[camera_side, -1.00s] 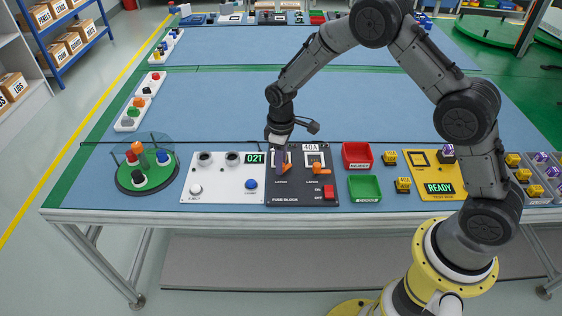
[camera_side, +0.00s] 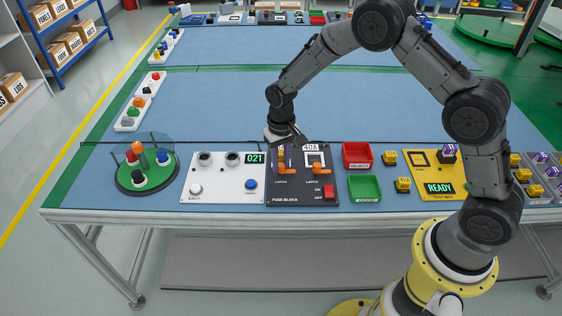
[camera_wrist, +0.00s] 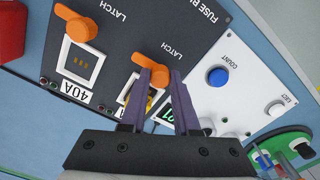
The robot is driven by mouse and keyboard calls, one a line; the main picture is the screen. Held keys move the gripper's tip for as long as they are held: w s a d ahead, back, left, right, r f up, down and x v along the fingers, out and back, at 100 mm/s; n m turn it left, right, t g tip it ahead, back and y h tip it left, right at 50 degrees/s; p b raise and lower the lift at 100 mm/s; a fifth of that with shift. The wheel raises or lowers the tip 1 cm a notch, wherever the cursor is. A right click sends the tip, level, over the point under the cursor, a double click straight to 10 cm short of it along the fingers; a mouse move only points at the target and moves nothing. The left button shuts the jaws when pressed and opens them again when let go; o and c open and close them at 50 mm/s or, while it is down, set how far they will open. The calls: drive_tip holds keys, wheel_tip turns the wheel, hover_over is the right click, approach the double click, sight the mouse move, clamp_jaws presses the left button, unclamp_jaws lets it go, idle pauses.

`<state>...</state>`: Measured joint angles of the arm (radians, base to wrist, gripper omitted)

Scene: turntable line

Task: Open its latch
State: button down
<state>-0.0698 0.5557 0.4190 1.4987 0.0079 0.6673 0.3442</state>
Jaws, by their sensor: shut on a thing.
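The black fuse block (camera_side: 292,193) lies on the bench with two orange latches labelled LATCH. The left latch (camera_side: 282,168) also shows in the wrist view (camera_wrist: 151,63), with its lever sticking out past my fingertips. My gripper (camera_wrist: 167,76) has its purple fingers low over this latch and shut on it; the fingers hide the exact contact. In the side view my gripper (camera_side: 285,152) is over the left slot. The right latch (camera_side: 317,167) stands free below the slot marked 40A (camera_wrist: 80,62). The left slot's window is partly hidden by my fingers.
A white panel (camera_side: 222,187) with a 021 display and buttons stands to the left, with a round green turntable (camera_side: 145,172) beyond. A red bin (camera_side: 357,155) and a green bin (camera_side: 365,188) are to the right. The blue bench behind is mostly clear.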

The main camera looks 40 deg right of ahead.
sight(281, 164)
drive_tip(key=shift+r+m, duration=0.1)
drive_tip(key=shift+m, duration=0.2)
drive_tip(key=c, duration=0.7)
unclamp_jaws()
drive_tip(key=shift+o, duration=0.2)
wheel_tip(281, 164, up, 14)
drive_tip(key=shift+d, duration=0.1)
